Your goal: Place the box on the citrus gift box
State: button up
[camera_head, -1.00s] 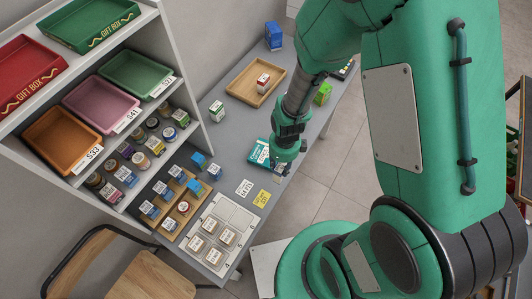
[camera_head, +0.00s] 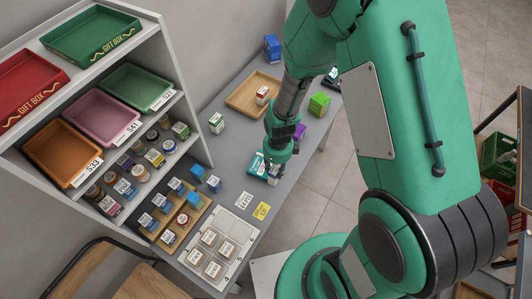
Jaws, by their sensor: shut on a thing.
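A teal box (camera_head: 256,165) with pale markings lies on the grey table, left of my gripper. My gripper (camera_head: 273,174) points down and is shut at its right edge. The fingers and what lies between them are small and partly hidden, but the teal box is the thing at the jaws. Two trays on the top shelf carry the words GIFT BOX: a red one (camera_head: 28,78) and a green one (camera_head: 92,35). I cannot make out the word citrus on either.
A wooden tray (camera_head: 238,103) holds a small red-and-white box. A green-and-white box (camera_head: 216,123), green box (camera_head: 319,104) and blue box (camera_head: 272,47) stand on the table. A white compartment tray (camera_head: 240,222) and yellow card (camera_head: 261,211) lie nearer. The shelf unit stands left.

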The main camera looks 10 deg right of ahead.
jog(key=w+a+f, duration=0.1)
jog(key=w, duration=1)
jog(key=shift+p, duration=0.3)
jog(key=shift+a, duration=0.1)
jog(key=shift+f, duration=1.8)
jog(key=shift+f, duration=0.15)
jog(key=o, duration=1.2)
notch_tip(320, 180, up, 12)
jog(key=shift+r, duration=0.2)
